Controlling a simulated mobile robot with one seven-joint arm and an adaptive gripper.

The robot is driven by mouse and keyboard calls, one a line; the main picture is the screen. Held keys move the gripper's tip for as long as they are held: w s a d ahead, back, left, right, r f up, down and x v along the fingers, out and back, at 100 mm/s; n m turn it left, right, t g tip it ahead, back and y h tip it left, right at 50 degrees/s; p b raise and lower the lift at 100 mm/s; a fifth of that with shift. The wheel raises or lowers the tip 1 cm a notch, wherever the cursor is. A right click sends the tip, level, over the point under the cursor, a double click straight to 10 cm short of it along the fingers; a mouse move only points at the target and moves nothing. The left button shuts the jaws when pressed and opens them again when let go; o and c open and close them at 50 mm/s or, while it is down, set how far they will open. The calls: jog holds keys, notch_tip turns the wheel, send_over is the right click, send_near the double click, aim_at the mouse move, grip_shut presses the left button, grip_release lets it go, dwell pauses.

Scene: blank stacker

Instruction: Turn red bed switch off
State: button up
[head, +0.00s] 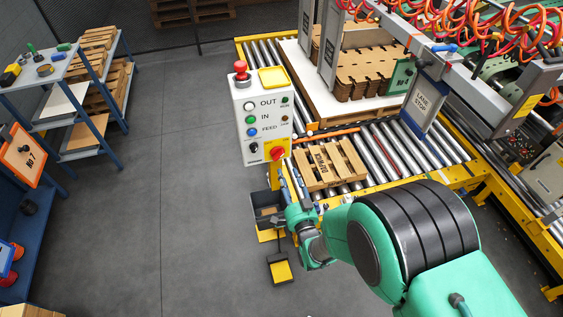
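A white control box (262,118) stands at the near end of the roller conveyor. A red rotary switch (277,153) on a yellow plate sits at the lower right of its face; its exact handle angle is too small to read. The face also has a white OUT button (250,106), a green IN button (251,119) and a blue FEED button (252,132). My gripper (287,178) is just below the red switch in the picture, pointing up towards it. Whether it touches the switch, and whether its fingers are apart, I cannot tell.
A red mushroom button (241,68) tops the box beside a yellow block (272,78). A wooden pallet (329,164) lies on the rollers just right of my gripper. A dark bin (266,208) stands below the box. The floor (185,190) to the left is clear.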

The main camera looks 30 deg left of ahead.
aim_at(278, 154)
jog(key=b+x, duration=0.1)
jog(key=x, duration=0.7)
jog(key=shift+w, duration=0.1)
grip_shut()
